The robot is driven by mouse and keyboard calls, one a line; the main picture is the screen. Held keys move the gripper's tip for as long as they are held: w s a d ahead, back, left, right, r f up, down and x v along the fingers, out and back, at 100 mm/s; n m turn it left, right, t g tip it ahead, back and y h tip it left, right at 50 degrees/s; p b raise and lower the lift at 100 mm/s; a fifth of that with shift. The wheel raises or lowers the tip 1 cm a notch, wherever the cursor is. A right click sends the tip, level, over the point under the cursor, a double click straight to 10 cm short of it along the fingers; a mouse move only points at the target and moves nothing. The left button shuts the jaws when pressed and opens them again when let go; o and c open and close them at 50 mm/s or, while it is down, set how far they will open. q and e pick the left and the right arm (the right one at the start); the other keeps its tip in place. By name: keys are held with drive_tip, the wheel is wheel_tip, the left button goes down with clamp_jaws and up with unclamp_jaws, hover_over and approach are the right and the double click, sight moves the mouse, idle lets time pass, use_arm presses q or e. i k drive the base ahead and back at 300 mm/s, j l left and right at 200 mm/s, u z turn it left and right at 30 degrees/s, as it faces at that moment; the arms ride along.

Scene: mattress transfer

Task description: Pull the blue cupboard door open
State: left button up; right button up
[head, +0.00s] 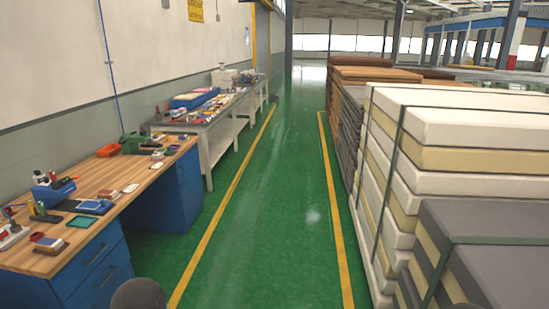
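A blue cupboard (187,187) stands under the far end of the wooden-topped workbench (115,180) on the left. Its door looks closed; I cannot make out a handle at this distance. A blue drawer unit (100,272) with dark handles is under the near end of the same bench, and its drawers are shut. Neither of my grippers shows in the head view.
A clear green floor lane (262,215) between yellow lines runs ahead. Stacked mattresses (470,135) line the right side. A grey table (212,125) with boxes stands beyond the workbench, along the wall. Small tools and an orange tray (108,150) lie on the benchtop.

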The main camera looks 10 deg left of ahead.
sight(187, 168)
drive_tip(key=i+u, duration=0.2)
drive_tip(key=i, duration=0.45)
drive_tip(key=i+u, duration=0.2)
drive_tip(key=i, duration=0.5)
drive_tip(key=i+l+u, duration=0.25)
drive_tip(key=i, duration=0.4)
drive_tip(key=i+u, duration=0.25)
drive_tip(key=i, duration=0.25)
drive_tip(key=i+l+u, duration=0.25)
drive_tip(key=i, duration=0.25)
drive_tip(key=i+l+u, duration=0.1)
drive_tip(key=i+u, duration=0.2)
drive_tip(key=i, duration=0.2)
drive_tip(key=i+l+u, duration=0.25)
drive_tip(key=i, duration=0.25)
drive_tip(key=i+l+u, duration=0.7)
drive_tip(key=l+u, duration=0.15)
drive_tip(key=l, duration=0.2)
drive_tip(key=i+l+u, duration=0.15)
drive_tip(key=l+u, duration=0.15)
drive_tip(key=l, duration=0.1)
